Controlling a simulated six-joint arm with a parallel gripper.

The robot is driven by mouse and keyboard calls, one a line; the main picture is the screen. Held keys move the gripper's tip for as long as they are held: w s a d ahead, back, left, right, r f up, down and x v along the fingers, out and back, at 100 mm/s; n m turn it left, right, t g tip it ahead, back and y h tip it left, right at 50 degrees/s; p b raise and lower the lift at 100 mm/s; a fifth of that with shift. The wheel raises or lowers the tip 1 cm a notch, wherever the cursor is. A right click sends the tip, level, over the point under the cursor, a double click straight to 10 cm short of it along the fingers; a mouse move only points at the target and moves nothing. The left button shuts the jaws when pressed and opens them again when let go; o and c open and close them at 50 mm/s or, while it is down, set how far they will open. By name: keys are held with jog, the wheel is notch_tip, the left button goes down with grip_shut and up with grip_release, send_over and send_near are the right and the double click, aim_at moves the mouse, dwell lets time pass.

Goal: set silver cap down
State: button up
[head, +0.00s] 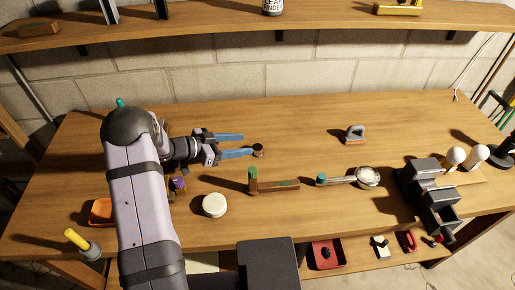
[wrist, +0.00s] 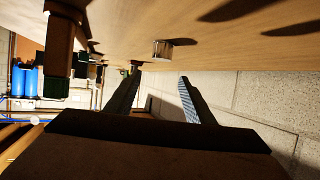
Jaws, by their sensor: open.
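A hammer (head: 274,186) with a green end lies nearer the front. A white round lid (head: 214,205) is to its left. The bench behind the cap is clear.

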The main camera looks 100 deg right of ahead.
aim_at(257, 147)
notch_tip(257, 147, down, 3)
jog(key=shift+r, duration=0.15)
jog(key=shift+s+d+p, duration=0.2)
jog(key=shift+s+p, duration=0.25)
jog(key=shift+s, duration=0.15)
jog(key=shift+s+d+f, duration=0.25)
jog(key=shift+s+f, duration=0.1)
jog(key=shift+s, duration=0.15)
jog(key=shift+s, duration=0.1)
jog(key=shift+p+x, duration=0.9)
jog(key=shift+x, duration=1.5)
jog(key=c, duration=1.1)
jog(key=shift+c, duration=0.3)
jog(key=shift+r, duration=0.1)
jog(key=shift+r+b, duration=1.35)
jog(key=shift+r, duration=3.55)
